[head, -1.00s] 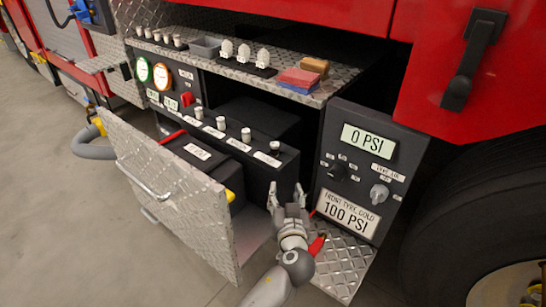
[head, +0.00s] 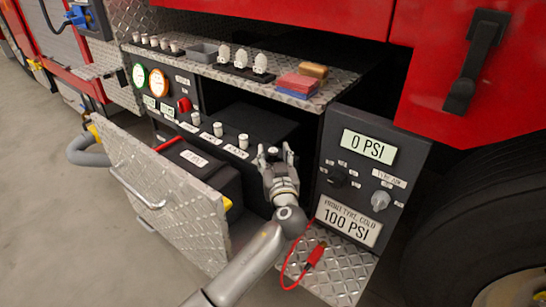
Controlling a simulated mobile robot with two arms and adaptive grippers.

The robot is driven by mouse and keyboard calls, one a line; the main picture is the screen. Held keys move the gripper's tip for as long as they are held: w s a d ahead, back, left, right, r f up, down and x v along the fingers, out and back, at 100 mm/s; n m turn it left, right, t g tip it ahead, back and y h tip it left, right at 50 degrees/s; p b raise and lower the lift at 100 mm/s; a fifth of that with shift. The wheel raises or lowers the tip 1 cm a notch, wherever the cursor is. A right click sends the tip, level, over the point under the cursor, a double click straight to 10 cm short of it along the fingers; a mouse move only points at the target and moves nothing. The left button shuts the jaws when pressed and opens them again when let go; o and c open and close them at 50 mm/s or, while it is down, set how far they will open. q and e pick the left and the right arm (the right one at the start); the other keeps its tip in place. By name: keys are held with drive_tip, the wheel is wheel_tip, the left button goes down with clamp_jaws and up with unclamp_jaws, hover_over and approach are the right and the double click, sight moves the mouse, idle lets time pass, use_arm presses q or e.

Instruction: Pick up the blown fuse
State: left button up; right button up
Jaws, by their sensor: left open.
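A row of fuses stands upright on a black fuse block inside the compartment, with white labels in front. Light-topped fuses (head: 243,141) fill the places to the left. The blown fuse (head: 273,151), dark-bodied in the earlier view, is at the row's right end. My left gripper (head: 275,149) is open, with its fingertips on either side of this end fuse. Its fingers and palm hide most of the fuse and its label, and I cannot tell whether they touch it. My right gripper is not in view.
An open drawer front (head: 165,195) stands at left. The pressure panel (head: 365,180) is close on the right, above a red-clipped cable (head: 314,255).

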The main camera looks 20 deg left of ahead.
use_arm(q)
drive_tip(key=shift+w+a, duration=0.25)
drive_tip(key=shift+w, duration=0.2)
drive_tip(key=c, duration=0.9)
drive_tip(key=shift+c, duration=0.3)
